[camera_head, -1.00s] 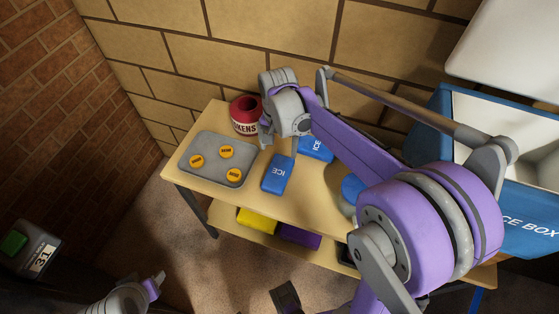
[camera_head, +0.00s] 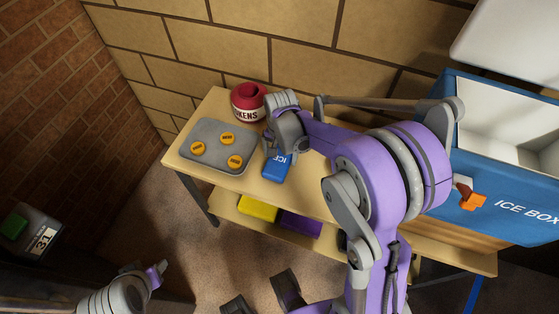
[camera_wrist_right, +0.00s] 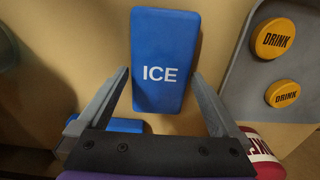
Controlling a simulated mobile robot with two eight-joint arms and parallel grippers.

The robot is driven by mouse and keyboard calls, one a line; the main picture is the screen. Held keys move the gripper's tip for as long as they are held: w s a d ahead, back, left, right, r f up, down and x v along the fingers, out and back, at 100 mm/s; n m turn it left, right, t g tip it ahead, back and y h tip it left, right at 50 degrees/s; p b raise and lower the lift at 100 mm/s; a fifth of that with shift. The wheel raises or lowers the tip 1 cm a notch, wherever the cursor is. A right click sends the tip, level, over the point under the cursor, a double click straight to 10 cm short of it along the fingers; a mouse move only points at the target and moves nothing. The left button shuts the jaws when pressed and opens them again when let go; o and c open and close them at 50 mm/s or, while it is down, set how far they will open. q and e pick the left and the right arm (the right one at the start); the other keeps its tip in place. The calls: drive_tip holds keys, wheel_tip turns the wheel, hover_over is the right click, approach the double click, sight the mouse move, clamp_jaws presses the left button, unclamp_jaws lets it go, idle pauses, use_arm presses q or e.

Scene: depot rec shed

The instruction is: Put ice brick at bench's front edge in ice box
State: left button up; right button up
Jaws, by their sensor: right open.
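The blue ice brick (camera_head: 274,171) lies flat at the bench's front edge, right of the grey tray; its label reads ICE. It also fills the middle of the right wrist view (camera_wrist_right: 163,50). My right gripper (camera_head: 281,152) is open above this brick and partly covers it. In the right wrist view its two fingers stand on either side of the brick's near end, with nothing held. The ice box (camera_head: 455,215), blue with a white inside, stands open at the right. My left arm (camera_head: 125,290) shows at the lower left; its jaws are unclear.
The grey tray (camera_head: 215,163) holds yellow DRINK discs, with a red tin (camera_head: 247,105) behind. Part of another blue thing (camera_wrist_right: 120,125) shows beside my gripper. A yellow block (camera_head: 258,207) and a purple block (camera_head: 300,223) lie on the lower shelf. The wall stands close behind.

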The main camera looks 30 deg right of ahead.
drive_tip(key=shift+r, duration=0.1)
clamp_jaws()
idle(0.3)
